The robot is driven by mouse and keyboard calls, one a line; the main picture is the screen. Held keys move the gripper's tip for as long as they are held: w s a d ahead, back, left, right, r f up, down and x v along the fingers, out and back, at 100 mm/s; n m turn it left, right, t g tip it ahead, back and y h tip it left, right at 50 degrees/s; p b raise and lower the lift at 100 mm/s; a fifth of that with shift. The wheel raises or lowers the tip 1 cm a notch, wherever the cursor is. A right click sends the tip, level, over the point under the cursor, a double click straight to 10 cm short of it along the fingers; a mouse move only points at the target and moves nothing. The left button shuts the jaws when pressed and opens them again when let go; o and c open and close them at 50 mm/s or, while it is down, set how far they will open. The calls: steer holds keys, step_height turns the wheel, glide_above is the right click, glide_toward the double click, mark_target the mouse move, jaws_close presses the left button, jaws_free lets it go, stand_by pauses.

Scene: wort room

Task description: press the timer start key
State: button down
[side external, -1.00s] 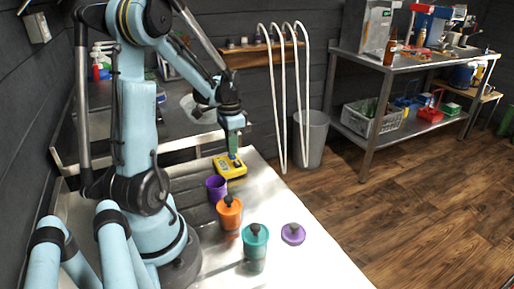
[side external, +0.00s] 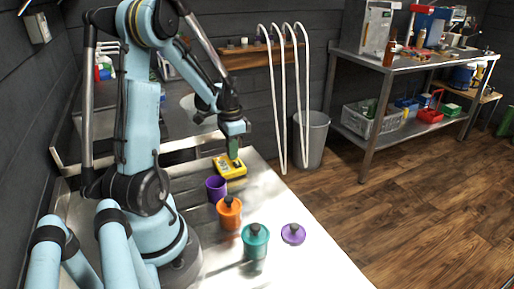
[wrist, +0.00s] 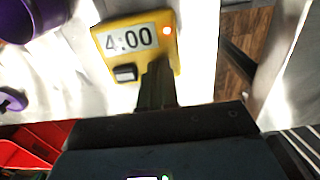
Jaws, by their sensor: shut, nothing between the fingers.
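The yellow timer (side external: 230,171) lies on the steel bench in the side view. In the wrist view, the timer (wrist: 103,42) shows 4:00 on its display (wrist: 132,39), with a lit orange lamp at the display's right. A dark key (wrist: 125,73) shows below the display at the left. My gripper (side external: 233,157) is shut and empty, pointing down over the timer. In the wrist view, its fingers (wrist: 157,82) cover part of the timer's lower face, right of the dark key. What lies under the fingers is hidden, and I cannot tell whether they touch it.
A purple cup (side external: 216,189), an orange jar (side external: 229,215) and a teal jar (side external: 255,243) stand in a row nearer the camera. A purple lid (side external: 293,234) lies right of them. A grey bin (side external: 314,140) stands beyond the bench edge. The bench's front right is clear.

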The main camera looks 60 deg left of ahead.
steer(key=shift+f, duration=0.35)
step_height(320, 180, up, 9)
steer(key=shift+f, duration=0.15)
stand_by(0.3)
stand_by(0.5)
steer(key=w+d+r+t, duration=0.1)
steer(key=d+t, duration=0.2)
steer(key=d, duration=0.9)
steer(key=w+d+r+t, duration=0.2)
steer(key=d+t, duration=0.2)
steer(key=d, duration=0.9)
steer(key=shift+w+d, duration=0.2)
steer(key=shift+w, duration=0.1)
steer(key=shift+r, duration=0.1)
